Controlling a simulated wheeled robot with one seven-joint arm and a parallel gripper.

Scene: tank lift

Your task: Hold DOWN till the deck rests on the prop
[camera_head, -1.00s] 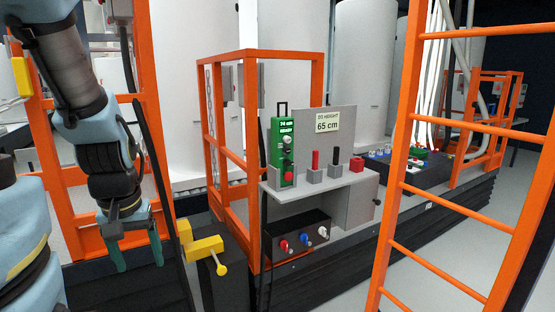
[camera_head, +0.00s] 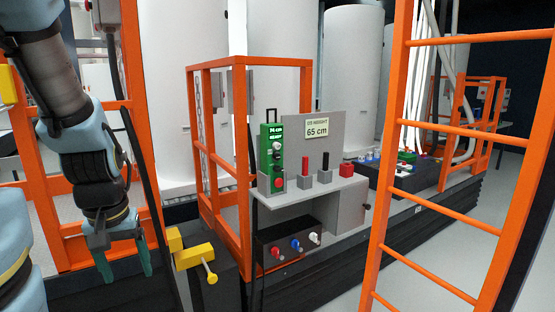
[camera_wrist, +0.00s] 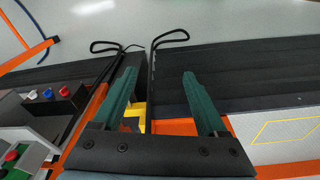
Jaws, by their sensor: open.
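The green control box (camera_head: 271,160) stands upright on the grey shelf in the head view, with a small lit display, a pale knob and a red button. The display is too small to read surely, and I cannot make out a DOWN label. A sign (camera_head: 317,128) behind it reads "DS HEIGHT 65 cm". A yellow block with a handle (camera_head: 196,256), perhaps the prop, sits by the orange frame. My gripper (camera_head: 124,266) is open and empty, left of the yellow block and well apart from the control box. In the wrist view, yellow shows beyond its green fingers (camera_wrist: 160,103). I cannot tell the deck's contact with the prop.
An orange railing (camera_head: 240,150) stands between my gripper and the control box. The grey shelf (camera_head: 290,205) also carries red and black levers. A black box with coloured knobs (camera_head: 290,245) is below. An orange ladder (camera_head: 430,190) rises at right, with pale floor beyond.

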